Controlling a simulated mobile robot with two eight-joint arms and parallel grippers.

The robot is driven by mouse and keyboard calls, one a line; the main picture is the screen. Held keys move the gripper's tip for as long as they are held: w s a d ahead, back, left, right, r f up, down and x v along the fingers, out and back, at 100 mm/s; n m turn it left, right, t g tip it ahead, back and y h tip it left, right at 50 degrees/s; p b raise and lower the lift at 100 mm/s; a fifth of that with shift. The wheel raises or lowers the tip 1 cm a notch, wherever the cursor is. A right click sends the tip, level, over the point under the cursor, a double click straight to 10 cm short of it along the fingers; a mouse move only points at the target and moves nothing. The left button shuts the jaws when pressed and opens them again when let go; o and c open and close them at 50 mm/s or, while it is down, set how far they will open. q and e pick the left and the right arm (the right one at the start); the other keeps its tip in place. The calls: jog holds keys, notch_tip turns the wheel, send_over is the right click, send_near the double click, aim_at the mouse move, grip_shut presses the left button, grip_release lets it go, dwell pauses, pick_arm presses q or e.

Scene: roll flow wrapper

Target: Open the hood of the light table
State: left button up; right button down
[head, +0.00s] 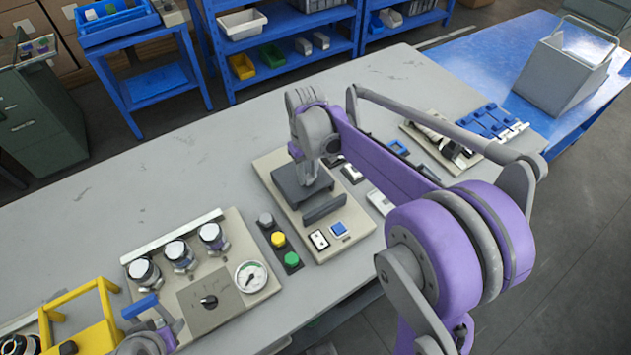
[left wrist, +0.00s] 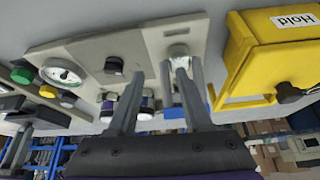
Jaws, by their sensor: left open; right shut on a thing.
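The light table (head: 354,232) appears to be the beige unit at the middle of the bench. It carries a dark grey hood (head: 287,185), a dark upright bar (head: 323,208), a white switch and a blue button. My right gripper (head: 308,178) is over the dark hood, shut on what looks like part of it. The grip itself is mostly hidden by the gripper, and I cannot tell how far the hood is raised. My left gripper (left wrist: 155,80) is open and empty in the left wrist view, in front of a beige gauge panel.
Left of the light table stand yellow and green buttons (head: 278,239) and a panel with a gauge (head: 251,277). A yellow frame (head: 85,335) is at the lower left. My right arm crosses above small parts on the right. The bench's back left is clear.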

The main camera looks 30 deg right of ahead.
aim_at(291, 162)
pick_arm(q)
jog(key=shift+w+r+p, duration=0.2)
jog(key=shift+r+p, duration=0.15)
jog(key=shift+r, duration=0.15)
pick_arm(e)
jog(key=w, duration=0.8)
jog(key=shift+w+a, duration=0.35)
jog(key=shift+w, duration=0.05)
jog(key=c, duration=0.6)
grip_release()
pick_arm(q)
jog(key=shift+r+p, duration=0.35)
jog(key=shift+r, duration=0.05)
pick_arm(e)
notch_tip(291, 162, up, 11)
